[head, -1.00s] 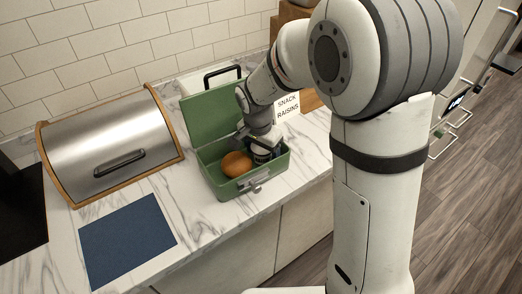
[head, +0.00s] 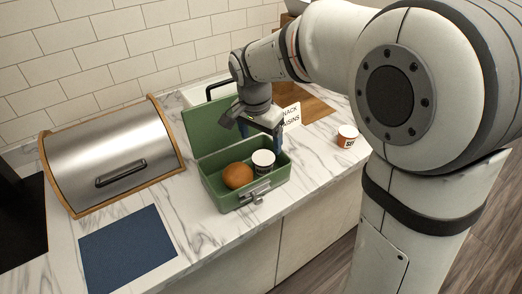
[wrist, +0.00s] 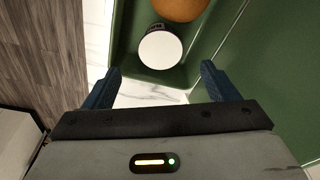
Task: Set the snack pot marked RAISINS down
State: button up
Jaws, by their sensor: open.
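A small white-lidded pot (head: 263,161) with a dark label stands upright inside the open green lunch box (head: 237,206), to the right of a round brown bun (head: 238,176). Its label is too small to read in the head view. In the wrist view the white lid (wrist: 160,50) lies beyond my fingertips, and part of dark lettering shows at its edge. My gripper (head: 261,134) is open and empty, above the pot and clear of it. Its two blue fingers also show apart in the wrist view (wrist: 160,70).
Another pot, orange-labelled (head: 347,137), stands on the counter at right. A steel bread bin (head: 112,155) and a blue mat (head: 127,248) are at left. The box's raised lid (head: 205,125) is at the back.

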jog(key=s+d+n+t+y, duration=0.1)
jog(key=s+d+n, duration=0.6)
jog(key=s+d, duration=0.7)
jog(key=s, duration=0.4)
jog(key=shift+d+r, duration=0.2)
jog(key=shift+d, duration=0.2)
